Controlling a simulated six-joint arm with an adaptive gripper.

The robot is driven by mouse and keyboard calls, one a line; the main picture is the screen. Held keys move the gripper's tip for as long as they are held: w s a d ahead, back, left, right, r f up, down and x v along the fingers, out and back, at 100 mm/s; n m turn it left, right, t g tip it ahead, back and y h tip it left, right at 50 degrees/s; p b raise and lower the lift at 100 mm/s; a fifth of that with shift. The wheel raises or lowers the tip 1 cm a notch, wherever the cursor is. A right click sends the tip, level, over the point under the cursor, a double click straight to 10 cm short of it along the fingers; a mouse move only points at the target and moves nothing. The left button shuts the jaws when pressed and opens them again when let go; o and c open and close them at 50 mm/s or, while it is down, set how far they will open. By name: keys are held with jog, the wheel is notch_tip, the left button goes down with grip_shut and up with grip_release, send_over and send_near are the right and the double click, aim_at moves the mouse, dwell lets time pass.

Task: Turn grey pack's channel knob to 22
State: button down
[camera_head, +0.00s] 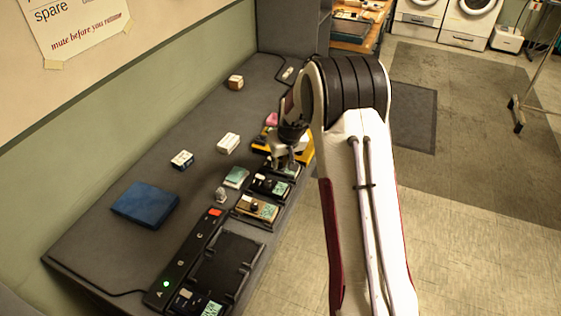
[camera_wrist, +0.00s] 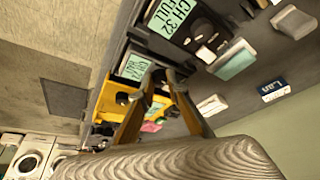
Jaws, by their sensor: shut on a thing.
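The grey pack (camera_head: 292,170) lies in the row on the bench, directly under my gripper (camera_head: 285,161). In the wrist view its green display (camera_wrist: 135,67) shows beside my fingertips, but its channel digits are too small and skewed to read. My gripper (camera_wrist: 163,76) is shut at the pack's knob end; the knob itself is hidden between the fingertips. The neighbouring black pack (camera_head: 270,186) has its own knob and a display (camera_wrist: 173,15) reading CH 32 FULL. A tan pack (camera_head: 257,207) lies beyond it.
A black charger strip (camera_head: 185,262) with a green light lies at the near end. Small boxes (camera_head: 229,143) and a blue cloth (camera_head: 146,204) lie toward the wall.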

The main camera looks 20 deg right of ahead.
jog(key=c, duration=2)
grip_release()
jog(key=shift+o, duration=0.2)
jog(key=shift+r, duration=0.15)
jog(key=v, duration=1.1)
jog(key=shift+s+r, duration=0.15)
jog(key=shift+r, duration=0.2)
